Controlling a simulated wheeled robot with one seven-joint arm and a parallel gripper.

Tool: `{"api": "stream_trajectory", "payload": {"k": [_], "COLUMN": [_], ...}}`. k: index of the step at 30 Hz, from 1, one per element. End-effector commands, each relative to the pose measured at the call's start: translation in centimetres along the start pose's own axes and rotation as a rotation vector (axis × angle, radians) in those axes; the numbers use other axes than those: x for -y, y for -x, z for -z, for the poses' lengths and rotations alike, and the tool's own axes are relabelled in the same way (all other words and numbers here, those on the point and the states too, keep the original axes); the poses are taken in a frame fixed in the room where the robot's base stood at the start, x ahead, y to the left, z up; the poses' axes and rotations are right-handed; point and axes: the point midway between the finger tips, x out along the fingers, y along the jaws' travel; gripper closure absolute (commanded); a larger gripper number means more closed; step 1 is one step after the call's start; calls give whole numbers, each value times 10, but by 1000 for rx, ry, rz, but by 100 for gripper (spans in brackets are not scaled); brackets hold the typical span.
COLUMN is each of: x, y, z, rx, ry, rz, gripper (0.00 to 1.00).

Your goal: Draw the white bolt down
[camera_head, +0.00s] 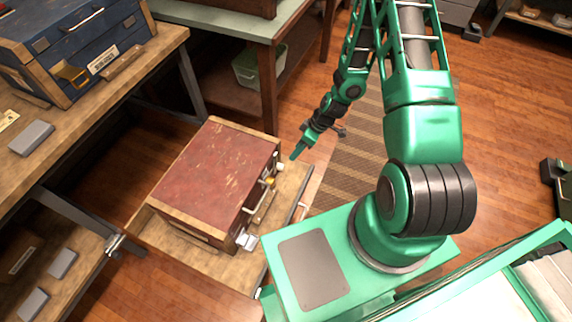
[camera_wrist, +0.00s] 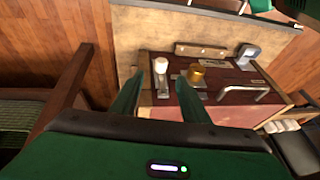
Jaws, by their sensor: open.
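A red wooden chest (camera_head: 212,172) with pale wood edges sits on a low wooden board. The white bolt (camera_wrist: 161,66) stands on the chest's fitted face in the wrist view, beside a brass knob (camera_wrist: 196,73). In the head view the white bolt (camera_head: 280,167) is a small pale spot near the chest's far right corner. My gripper (camera_head: 296,152) is just right of that corner, apart from the chest. In the wrist view my gripper (camera_wrist: 158,88) has its two green fingers spread, with the white bolt seen between them and nothing held.
A grey-white latch (camera_head: 246,241) is at the chest's near corner and a metal handle (camera_wrist: 250,92) is on its face. A workbench with a blue case (camera_head: 75,45) stands left. A green-topped table (camera_head: 225,18) stands behind. Open floor and a striped mat (camera_head: 345,150) lie right.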

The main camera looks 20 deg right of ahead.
Motion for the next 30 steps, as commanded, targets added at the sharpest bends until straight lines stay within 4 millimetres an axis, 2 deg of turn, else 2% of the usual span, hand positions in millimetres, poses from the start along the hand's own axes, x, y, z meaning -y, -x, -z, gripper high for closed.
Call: {"api": "stream_trajectory", "payload": {"k": [10,22,30], "x": [3,4,3], "y": [-32,-96,-117], "z": [0,0,1], "rx": [-15,-15,-14], "ry": [11,10,10], "rz": [6,5,4], "gripper": [58,58,58]}}
